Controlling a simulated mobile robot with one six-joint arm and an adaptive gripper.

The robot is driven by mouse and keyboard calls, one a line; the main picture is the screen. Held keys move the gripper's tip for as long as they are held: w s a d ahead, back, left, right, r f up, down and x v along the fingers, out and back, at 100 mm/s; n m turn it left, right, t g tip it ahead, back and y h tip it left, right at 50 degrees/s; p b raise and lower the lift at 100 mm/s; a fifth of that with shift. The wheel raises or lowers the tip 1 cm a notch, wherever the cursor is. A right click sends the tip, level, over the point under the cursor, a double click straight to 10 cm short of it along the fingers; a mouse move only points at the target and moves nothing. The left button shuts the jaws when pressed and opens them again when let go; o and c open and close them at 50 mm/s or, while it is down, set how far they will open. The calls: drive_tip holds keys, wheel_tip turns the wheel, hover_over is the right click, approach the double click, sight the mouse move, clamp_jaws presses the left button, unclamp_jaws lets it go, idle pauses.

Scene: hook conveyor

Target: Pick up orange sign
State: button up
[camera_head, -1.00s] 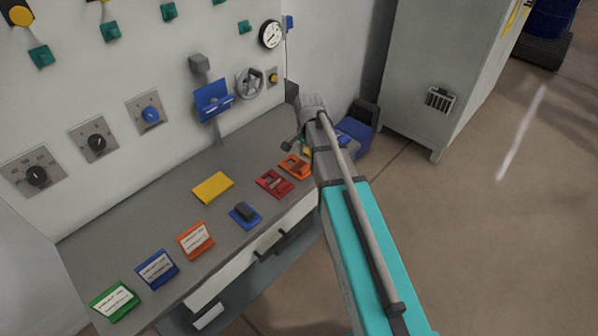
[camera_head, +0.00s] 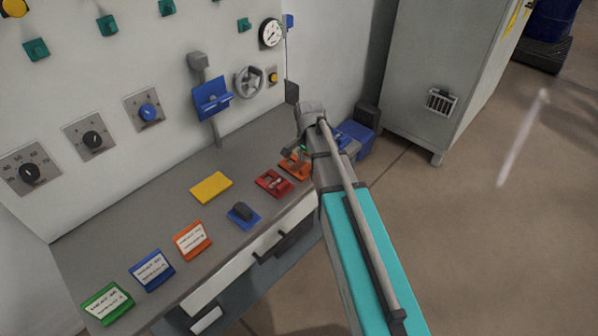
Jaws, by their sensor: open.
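An orange sign (camera_head: 192,240) with a white printed label stands on the grey bench, between a blue sign and a dark-topped blue block. A second orange piece (camera_head: 295,165) lies at the right end of the bench, partly hidden by my gripper. My gripper (camera_head: 294,152) is small and dark in this view, at the far end of my arm. It is open, at or just above the second orange piece. I cannot tell whether it touches it. The labelled orange sign is well to the left of my gripper.
The grey bench (camera_head: 130,222) also bears a green sign (camera_head: 107,303), a blue sign (camera_head: 152,270), a yellow plate (camera_head: 211,187), a blue block (camera_head: 243,216) and a red piece (camera_head: 274,183). A panel with dials and a valve wheel (camera_head: 249,82) rises behind. A grey cabinet (camera_head: 425,60) stands right.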

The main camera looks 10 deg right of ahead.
drive_tip(key=shift+f+b, duration=0.95)
drive_tip(key=shift+f, duration=0.25)
clamp_jaws()
